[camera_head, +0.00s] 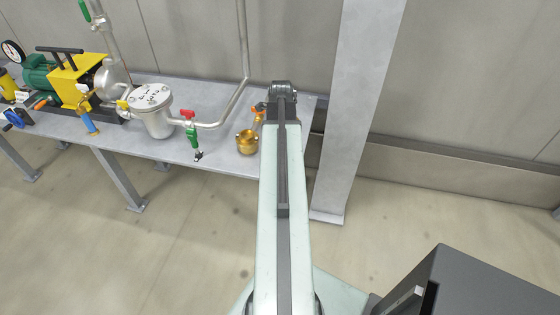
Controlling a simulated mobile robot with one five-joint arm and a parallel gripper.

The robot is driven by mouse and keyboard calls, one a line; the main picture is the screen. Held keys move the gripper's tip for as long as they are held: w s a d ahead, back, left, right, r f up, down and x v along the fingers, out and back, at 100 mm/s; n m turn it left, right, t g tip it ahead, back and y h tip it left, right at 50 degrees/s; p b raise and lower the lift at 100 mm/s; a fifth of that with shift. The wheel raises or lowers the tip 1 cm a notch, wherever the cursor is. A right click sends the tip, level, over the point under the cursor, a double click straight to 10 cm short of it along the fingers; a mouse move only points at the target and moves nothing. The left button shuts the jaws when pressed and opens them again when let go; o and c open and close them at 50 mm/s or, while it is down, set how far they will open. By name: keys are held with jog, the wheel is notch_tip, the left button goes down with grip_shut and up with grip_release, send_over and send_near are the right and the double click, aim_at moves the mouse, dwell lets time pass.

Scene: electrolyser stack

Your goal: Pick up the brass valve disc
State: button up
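A round brass piece (247,141), which looks like the brass valve disc, sits on the grey bench (215,159) near its front right part. Its right side is close to, and perhaps partly behind, my pale arm in the picture. My arm reaches up the middle of the view and ends in a dark joint over the right end of the bench. My gripper does not show; it may be hidden behind the arm. I cannot tell whether anything is in it.
A small orange-handled part (257,109) is just behind the brass piece. Left of it stand a green-and-red-handled valve (192,130), a silver filter housing (152,110) with pipe, and a yellow-green pump (75,78). A grey column (358,100) rises right of my arm. The front floor is clear.

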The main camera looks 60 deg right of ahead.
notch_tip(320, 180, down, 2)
jog(key=shift+b, duration=0.35)
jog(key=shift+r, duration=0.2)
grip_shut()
jog(key=shift+p, duration=0.3)
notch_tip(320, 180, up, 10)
jog(key=p, duration=1)
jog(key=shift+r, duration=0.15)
